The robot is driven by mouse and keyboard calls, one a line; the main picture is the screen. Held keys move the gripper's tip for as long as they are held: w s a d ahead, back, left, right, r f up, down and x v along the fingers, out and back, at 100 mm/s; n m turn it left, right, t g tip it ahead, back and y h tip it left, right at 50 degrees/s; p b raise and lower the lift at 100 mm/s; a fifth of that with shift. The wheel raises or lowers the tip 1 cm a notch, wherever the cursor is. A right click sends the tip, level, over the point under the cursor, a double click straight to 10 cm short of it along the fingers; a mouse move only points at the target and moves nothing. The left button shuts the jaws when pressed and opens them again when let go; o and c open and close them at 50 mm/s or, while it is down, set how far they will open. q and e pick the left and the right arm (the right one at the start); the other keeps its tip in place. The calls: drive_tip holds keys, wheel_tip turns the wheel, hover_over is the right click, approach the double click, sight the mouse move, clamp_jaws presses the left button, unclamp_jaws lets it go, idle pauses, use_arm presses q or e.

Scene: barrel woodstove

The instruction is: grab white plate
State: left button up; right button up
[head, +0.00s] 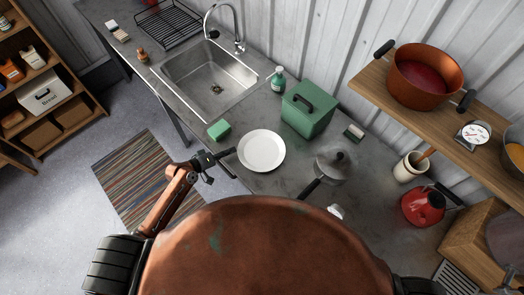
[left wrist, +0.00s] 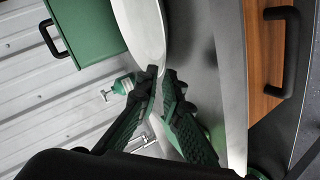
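The white plate (head: 261,150) lies flat on the grey countertop, left of the metal pan and in front of the green box. My left gripper (head: 234,164) is just left of the plate, with its two dark fingers spread and pointing at the plate's near-left rim. In the left wrist view, the fingertips (left wrist: 161,72) are at the plate's (left wrist: 142,32) edge with a small gap between them. I cannot tell whether they touch the rim. Nothing shows held between them. My right gripper is not in view.
A red kettle (head: 423,206) stands farther right.

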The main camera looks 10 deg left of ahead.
sight(237, 148)
use_arm(q)
drive_tip(key=b+x, duration=0.1)
drive_tip(key=x, duration=0.3)
drive_tip(key=shift+w+f+b, duration=0.1)
drive_tip(key=shift+f+b, duration=0.05)
drive_tip(key=shift+b, duration=0.15)
drive_tip(key=shift+w+d, duration=0.15)
clamp_jaws()
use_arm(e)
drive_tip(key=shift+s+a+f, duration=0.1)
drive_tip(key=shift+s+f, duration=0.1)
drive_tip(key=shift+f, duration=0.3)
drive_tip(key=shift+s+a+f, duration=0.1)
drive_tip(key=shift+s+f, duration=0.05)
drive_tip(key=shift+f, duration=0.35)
